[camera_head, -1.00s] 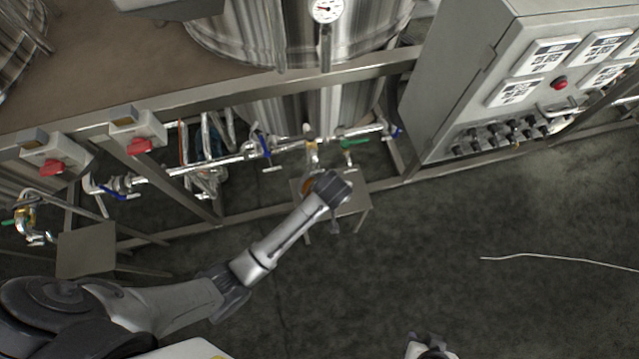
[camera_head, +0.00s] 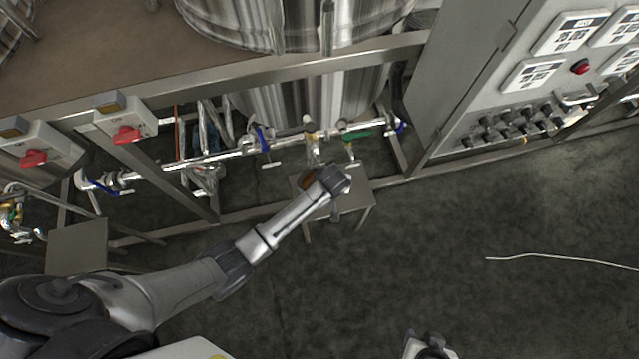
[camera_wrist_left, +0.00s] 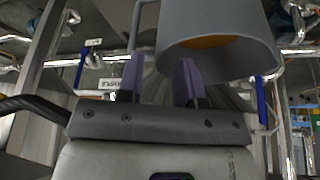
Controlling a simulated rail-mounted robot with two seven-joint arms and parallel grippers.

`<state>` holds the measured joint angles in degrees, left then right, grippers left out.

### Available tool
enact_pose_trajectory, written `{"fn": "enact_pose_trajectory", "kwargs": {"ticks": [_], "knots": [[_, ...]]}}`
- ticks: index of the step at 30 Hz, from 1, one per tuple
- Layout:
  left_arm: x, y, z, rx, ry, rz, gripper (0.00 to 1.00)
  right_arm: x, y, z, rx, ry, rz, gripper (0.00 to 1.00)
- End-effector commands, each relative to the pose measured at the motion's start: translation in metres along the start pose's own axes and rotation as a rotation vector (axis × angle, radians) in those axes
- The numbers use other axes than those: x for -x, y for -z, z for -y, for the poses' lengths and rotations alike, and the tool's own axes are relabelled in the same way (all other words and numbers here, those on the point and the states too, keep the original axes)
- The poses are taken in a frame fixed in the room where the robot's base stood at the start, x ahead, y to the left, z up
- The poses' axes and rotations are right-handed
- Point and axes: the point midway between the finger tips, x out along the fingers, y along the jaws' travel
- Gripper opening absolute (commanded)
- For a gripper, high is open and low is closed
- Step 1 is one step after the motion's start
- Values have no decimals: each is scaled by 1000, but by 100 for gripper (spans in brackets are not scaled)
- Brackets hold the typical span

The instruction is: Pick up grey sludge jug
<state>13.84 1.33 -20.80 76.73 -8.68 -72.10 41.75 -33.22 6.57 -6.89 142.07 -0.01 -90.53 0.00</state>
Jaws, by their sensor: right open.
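The grey jug (camera_wrist_left: 222,62) fills the upper right of the left wrist view, its open rim facing the camera and orange-brown contents inside. Its handle (camera_wrist_left: 137,28) is on the left side. In the head view the jug (camera_head: 307,181) is mostly hidden behind my left wrist, above a small metal stool (camera_head: 354,196). My left gripper (camera_wrist_left: 159,66) has its fingers apart, close to the jug rim and handle; I cannot tell whether they touch it. In the head view its fingers are hidden. My right gripper (camera_head: 426,342) is open and empty at the bottom edge.
Pipes with valves (camera_head: 215,157) and the frame rail (camera_head: 240,212) run just behind the stool. A steel tank (camera_head: 310,95) stands behind them. A control cabinet (camera_head: 470,85) is at right. Another stool (camera_head: 77,245) stands at left. The floor at right is clear but for a white cord (camera_head: 560,259).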

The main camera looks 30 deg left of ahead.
Motion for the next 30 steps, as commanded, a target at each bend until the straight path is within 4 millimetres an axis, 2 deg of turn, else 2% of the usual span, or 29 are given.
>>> {"fn": "enact_pose_trajectory", "kwargs": {"ticks": [1, 4, 13, 23, 30], "knots": [[-7, -1, 0, 0, 1, 0, 33, -4, -2, 0, 1, 0, 0, 43], [-12, 0, 0, 0, -1, -1, 33, -6, -2, 0, 2, -1, 0, 43], [-13, 0, 0, 0, -1, 0, 32, -6, -2, -3, 10, -8, 1, 43], [-13, 0, 0, 0, -1, 0, 0, -6, -2, -2, 8, -7, 1, 43], [-13, 0, 0, 0, -1, 0, 0, -6, -2, -1, 3, -3, 0, 43]]}}
